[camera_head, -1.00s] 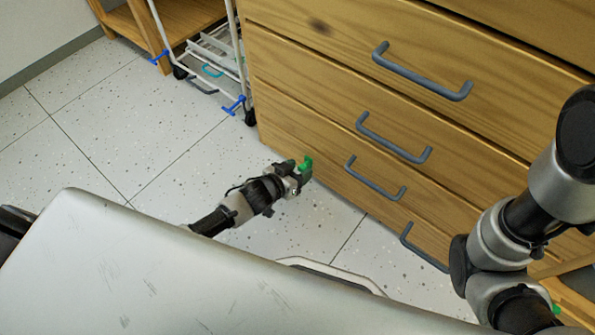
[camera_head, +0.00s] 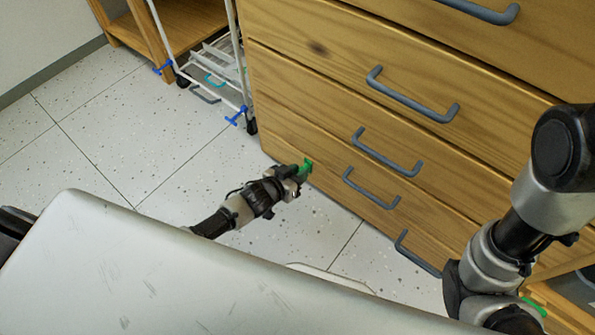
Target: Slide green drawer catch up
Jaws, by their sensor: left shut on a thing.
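The green drawer catch (camera_head: 308,165) shows as a small green piece at the low left part of the wooden drawer cabinet's front (camera_head: 290,105). My left gripper (camera_head: 300,172) is at the catch, low above the floor, and is shut on it. The fingers hide part of the catch, so its exact position along its slide cannot be told. My right arm's links stand at the right edge of the view; its gripper does not show.
Several grey bar handles, such as this low one (camera_head: 370,188), stick out from the drawer fronts. A white wire cart (camera_head: 215,60) with blue clips stands left of the cabinet beside a wooden shelf (camera_head: 125,32). Speckled floor (camera_head: 130,125) is clear at the left.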

